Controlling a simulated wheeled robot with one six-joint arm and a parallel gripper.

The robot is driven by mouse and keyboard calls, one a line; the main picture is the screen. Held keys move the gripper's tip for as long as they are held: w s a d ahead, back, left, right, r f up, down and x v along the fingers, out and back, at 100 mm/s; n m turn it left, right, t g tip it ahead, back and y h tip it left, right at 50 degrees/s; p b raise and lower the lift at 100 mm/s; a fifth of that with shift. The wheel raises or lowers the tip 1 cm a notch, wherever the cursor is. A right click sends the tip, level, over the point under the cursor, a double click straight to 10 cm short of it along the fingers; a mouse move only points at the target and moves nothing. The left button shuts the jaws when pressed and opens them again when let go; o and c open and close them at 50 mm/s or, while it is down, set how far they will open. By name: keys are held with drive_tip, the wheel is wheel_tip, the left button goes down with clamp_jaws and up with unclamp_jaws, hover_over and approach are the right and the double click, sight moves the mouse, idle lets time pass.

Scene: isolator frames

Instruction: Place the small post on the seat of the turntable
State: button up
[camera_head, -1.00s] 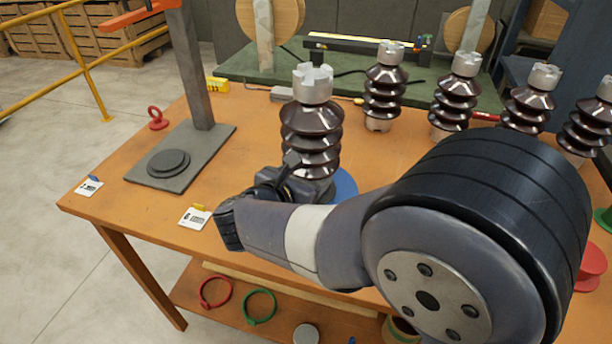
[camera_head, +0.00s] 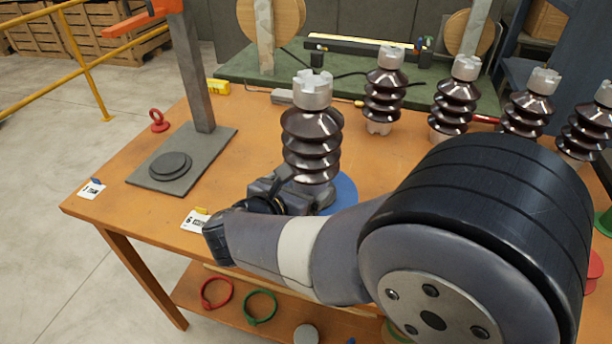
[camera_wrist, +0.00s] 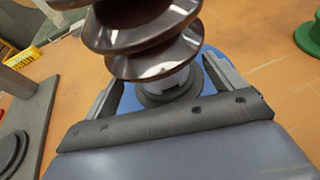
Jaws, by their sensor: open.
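A brown ribbed post (camera_head: 311,145) with a notched grey metal cap stands upright on a blue round disc (camera_head: 344,190) at the near side of the table. In the wrist view, the post's lower ribs (camera_wrist: 150,40) and pale base sit at a dark grey round seat (camera_wrist: 165,92) on the blue disc (camera_wrist: 130,98). My gripper (camera_head: 283,186) is low beside the post; in the wrist view my gripper (camera_wrist: 168,82) is open, with one finger on each side of the base. Gaps show beside the base. I cannot tell whether the base is fully down in the seat.
Several similar brown posts (camera_head: 384,90) stand in a row behind and right. A grey plate (camera_head: 205,160) with a tall column and a low stepped round pad (camera_head: 171,165) is at left. A red eyebolt (camera_head: 158,120) and white label cards (camera_head: 91,189) lie on the orange table (camera_head: 130,208).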

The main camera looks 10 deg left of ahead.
drive_tip(key=v, duration=0.9)
drive_tip(key=shift+r, duration=0.3)
drive_tip(key=shift+s, duration=0.1)
idle(0.8)
